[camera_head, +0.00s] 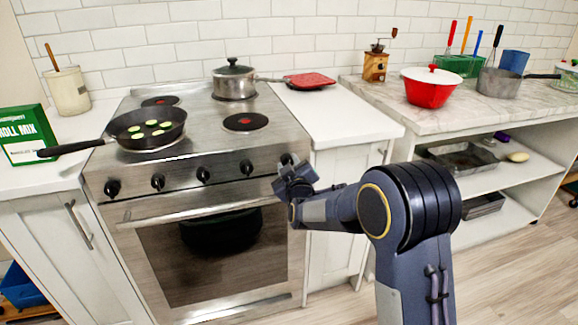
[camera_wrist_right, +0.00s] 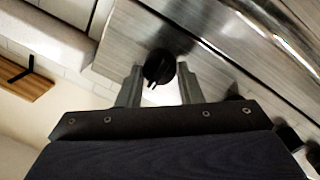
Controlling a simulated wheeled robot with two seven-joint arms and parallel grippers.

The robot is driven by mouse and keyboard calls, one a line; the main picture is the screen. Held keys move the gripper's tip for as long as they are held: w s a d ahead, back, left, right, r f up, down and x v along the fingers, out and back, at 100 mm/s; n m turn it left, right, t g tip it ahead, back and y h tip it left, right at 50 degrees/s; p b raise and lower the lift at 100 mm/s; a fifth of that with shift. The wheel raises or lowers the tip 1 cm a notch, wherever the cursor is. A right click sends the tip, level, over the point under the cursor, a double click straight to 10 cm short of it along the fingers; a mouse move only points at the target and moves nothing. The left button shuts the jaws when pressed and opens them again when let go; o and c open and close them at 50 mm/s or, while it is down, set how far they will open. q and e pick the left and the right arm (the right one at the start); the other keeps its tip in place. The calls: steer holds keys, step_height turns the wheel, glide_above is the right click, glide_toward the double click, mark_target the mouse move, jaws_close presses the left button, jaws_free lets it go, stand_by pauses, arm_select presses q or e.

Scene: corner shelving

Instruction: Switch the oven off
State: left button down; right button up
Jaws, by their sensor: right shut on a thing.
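The oven (camera_head: 135,186) is a steel stove with a row of black knobs along its front panel and a dark glass door below. My right gripper (camera_head: 290,169) is at the rightmost knob (camera_head: 287,158), which it partly covers. In the right wrist view this black knob (camera_wrist_right: 158,66) sits between the two fingers of my right gripper (camera_wrist_right: 160,76), and the gripper is shut on it. The knob's pointer angle is hard to read. My left gripper is not in the head view.
A frying pan (camera_head: 128,128) with green slices and a lidded pot (camera_head: 233,82) stand on the hob. The pan's handle reaches left over the counter. A red board (camera_head: 308,79) lies on the right counter. A red-and-white pot (camera_head: 427,92) stands farther right.

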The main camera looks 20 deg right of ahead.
steer(key=o, duration=1)
steer(key=s, duration=0.8)
steer(key=shift+a+r, duration=0.1)
steer(key=shift+a, duration=0.15)
steer(key=s+d+f+m+g+y, duration=0.1)
steer(key=s+f+m+g+y, duration=0.2)
steer(key=s, duration=0.9)
steer(key=s+m+g, duration=0.2)
steer(key=s+g, duration=0.3)
steer(key=s, duration=0.7)
steer(key=s+d+f+m+g+y, duration=0.1)
steer(key=s+f+m+g+y, duration=0.2)
steer(key=s, duration=1)
steer(key=shift+g+h, duration=0.5)
step_height(320, 180, up, 19)
steer(key=p, duration=1.8)
steer(key=shift+s+a, duration=0.1)
steer(key=shift+s, duration=0.05)
